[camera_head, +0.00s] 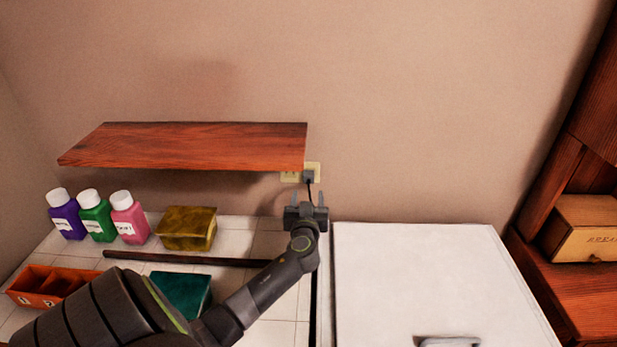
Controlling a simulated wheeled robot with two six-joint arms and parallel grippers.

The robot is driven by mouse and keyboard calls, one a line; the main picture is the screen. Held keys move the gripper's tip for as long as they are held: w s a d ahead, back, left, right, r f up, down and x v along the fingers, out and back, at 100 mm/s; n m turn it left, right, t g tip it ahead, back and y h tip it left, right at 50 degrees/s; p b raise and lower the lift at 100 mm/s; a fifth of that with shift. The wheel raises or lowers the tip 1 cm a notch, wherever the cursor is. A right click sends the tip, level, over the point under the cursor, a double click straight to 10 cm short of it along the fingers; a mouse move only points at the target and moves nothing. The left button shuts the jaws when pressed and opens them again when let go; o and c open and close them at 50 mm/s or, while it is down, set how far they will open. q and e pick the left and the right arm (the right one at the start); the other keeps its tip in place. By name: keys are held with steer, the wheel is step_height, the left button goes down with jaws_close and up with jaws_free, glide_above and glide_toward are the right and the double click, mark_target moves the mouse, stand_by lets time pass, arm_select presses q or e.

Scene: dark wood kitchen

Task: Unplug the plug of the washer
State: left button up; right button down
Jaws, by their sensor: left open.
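The washer's plug (309,176) is a small dark block seated in the pale yellow wall socket (290,177), just under the right end of the shelf. A dark cord hangs from it and passes down behind my left gripper. My left gripper (308,198) is open and points at the wall, a little below the plug, with its two fingers apart. No contact with the plug shows. The washer (420,265) is probably the white box-shaped appliance at the lower right, with a handle at its front. My right gripper is not in view.
A red-brown wooden shelf (190,146) juts from the wall above left of the gripper. Purple, green and pink bottles (130,218), a yellow box (187,229), a teal box (182,293), an orange tray (40,287) and a dark rod (190,259) are on the tiled counter.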

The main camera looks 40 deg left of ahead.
mark_target(309, 180)
arm_select(q)
steer(key=x, duration=0.4)
steer(key=b+x, duration=0.3)
steer(key=shift+w+a+f, duration=0.1)
steer(key=shift+a+f, duration=0.05)
steer(key=shift+f, duration=0.1)
steer(key=shift+w+a+r+b, duration=0.15)
steer(key=shift+w+a+b, duration=0.3)
steer(key=shift+w, duration=0.1)
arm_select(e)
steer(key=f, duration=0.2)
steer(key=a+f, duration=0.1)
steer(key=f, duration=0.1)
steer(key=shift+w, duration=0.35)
arm_select(q)
steer(key=shift+r, duration=0.1)
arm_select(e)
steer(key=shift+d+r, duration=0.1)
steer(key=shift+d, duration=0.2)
arm_select(q)
steer(key=shift+b, duration=0.45)
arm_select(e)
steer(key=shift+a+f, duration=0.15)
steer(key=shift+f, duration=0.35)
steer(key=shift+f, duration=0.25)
